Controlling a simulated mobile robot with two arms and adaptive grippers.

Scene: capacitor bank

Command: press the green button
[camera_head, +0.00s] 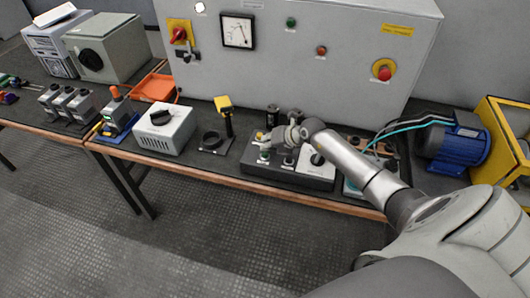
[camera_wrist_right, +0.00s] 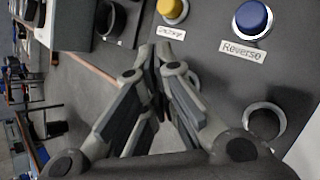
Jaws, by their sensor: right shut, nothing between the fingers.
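My right gripper (camera_head: 272,136) is shut and empty over the dark control box (camera_head: 290,176) on the bench. In the right wrist view the closed fingertips (camera_wrist_right: 157,52) are just below a yellow button (camera_wrist_right: 172,10) and left of a blue button (camera_wrist_right: 252,18) labelled "Reverse". A round ring (camera_wrist_right: 266,120) with a dark centre lies right of the fingers. In the head view a small pale-green round part (camera_head: 264,156) shows on the box below the gripper; a green button or lamp (camera_head: 291,21) is on the grey cabinet. The fingers hide part of the box. My left gripper is not in view.
The grey cabinet (camera_head: 300,70) stands behind the bench, with a red knob (camera_head: 383,72) and a meter (camera_head: 238,31). A yellow-topped post (camera_head: 223,103) stands left of the control box. A blue motor (camera_head: 455,148) with cables is at right.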

